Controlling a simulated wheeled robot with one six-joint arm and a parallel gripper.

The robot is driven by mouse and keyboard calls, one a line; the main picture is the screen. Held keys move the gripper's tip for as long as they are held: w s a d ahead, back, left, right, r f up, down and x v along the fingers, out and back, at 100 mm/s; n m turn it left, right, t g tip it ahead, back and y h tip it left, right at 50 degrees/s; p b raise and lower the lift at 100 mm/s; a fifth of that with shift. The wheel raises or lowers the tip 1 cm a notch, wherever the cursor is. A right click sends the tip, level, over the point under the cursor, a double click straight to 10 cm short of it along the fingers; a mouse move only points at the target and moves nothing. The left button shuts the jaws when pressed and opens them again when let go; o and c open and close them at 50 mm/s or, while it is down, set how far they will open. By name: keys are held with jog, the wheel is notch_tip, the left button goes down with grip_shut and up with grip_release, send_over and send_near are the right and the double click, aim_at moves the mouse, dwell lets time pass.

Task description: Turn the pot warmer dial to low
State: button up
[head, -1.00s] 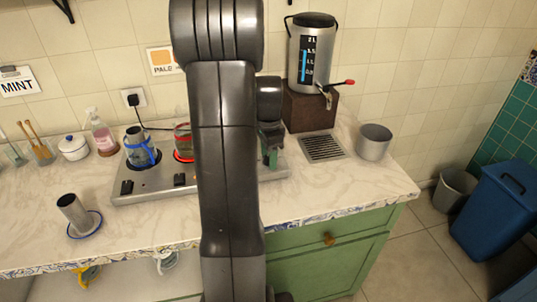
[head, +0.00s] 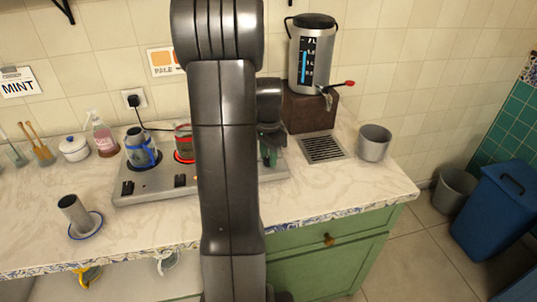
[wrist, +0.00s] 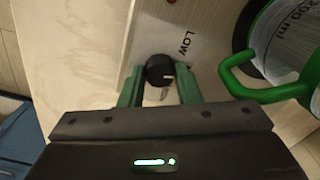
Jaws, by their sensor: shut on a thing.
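The pot warmer (head: 215,186) is a long metal plate on the counter, with black switches along its front. In the wrist view, the black round dial (wrist: 160,68) has a short white mark pointing right and slightly down. The word LOW (wrist: 186,42) is printed above and right of it; another label below the dial is mostly hidden. My gripper (wrist: 160,85) has green fingers on both sides of the dial, shut on it. In the head view, my arm hides the dial and most of the gripper.
A glass pot with a green handle (wrist: 238,78) stands close right of the fingers in the wrist view. Pots with blue (head: 143,150) and red (head: 183,142) trim stand on the warmer. The samovar (head: 312,60) and a grey cup (head: 374,142) are to the right.

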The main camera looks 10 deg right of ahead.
jog(key=n, duration=0.4)
jog(key=shift+n+p, duration=0.3)
jog(key=n, duration=0.4)
dwell(0.5)
jog(key=o, duration=1)
jog(key=shift+c, duration=0.2)
notch_tip(320, 180, up, 14)
jog(key=shift+p, duration=0.3)
jog(key=shift+f, duration=0.1)
